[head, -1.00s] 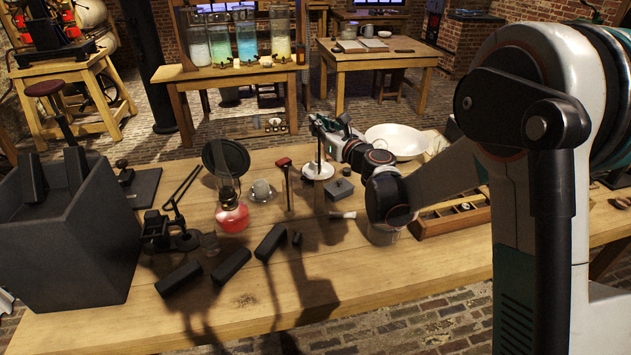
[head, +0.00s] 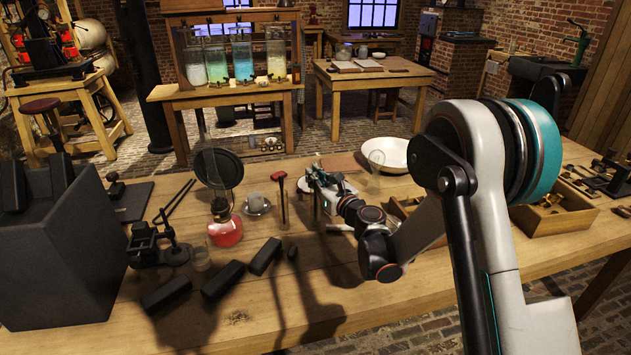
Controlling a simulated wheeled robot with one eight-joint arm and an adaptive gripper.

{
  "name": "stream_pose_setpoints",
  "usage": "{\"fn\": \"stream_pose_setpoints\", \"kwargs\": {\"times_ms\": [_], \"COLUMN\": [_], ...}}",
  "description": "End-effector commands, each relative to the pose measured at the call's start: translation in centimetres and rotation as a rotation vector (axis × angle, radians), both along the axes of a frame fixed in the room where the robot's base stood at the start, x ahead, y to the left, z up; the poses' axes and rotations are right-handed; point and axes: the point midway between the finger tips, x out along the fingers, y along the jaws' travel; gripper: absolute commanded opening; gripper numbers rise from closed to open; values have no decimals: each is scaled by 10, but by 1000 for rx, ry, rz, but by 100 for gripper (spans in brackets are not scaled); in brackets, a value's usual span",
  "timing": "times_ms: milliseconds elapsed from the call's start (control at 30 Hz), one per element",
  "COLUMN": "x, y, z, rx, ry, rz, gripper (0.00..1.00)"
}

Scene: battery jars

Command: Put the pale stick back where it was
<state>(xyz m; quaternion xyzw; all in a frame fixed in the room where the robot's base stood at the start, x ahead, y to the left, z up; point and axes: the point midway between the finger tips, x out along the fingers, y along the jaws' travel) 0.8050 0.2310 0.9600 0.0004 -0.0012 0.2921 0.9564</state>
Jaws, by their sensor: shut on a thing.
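My gripper (head: 316,182) is shut on a thin stick over the middle of the table, near its far side. The stick is mostly hidden by the fingers; only a thin upright line shows below them, and I cannot tell whether its lower end touches anything. A small pale piece (head: 340,227) lies on the table just below my wrist, partly covered. A small white round base under the gripper is now largely hidden.
Left of my gripper stand a red-handled tool (head: 282,195), a cup on a saucer (head: 256,204) and a red lamp (head: 226,230). Several black blocks (head: 222,280) lie in front. A white bowl (head: 394,154) and wooden trays (head: 553,215) are at right. The front middle is clear.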

Motion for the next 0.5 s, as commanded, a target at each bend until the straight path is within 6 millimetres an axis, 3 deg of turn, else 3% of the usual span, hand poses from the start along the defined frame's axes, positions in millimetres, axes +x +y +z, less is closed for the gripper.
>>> {"fn": "stream_pose_setpoints", "kwargs": {"times_ms": [300,333,400,500], "x": [0,0,0,0], "y": [0,0,0,0], "z": [-2,-1,-1,-1], "rx": [0,0,0,0], "ry": [0,0,0,0], "rz": [0,0,0,0], "gripper": [0,18,31,31]}}
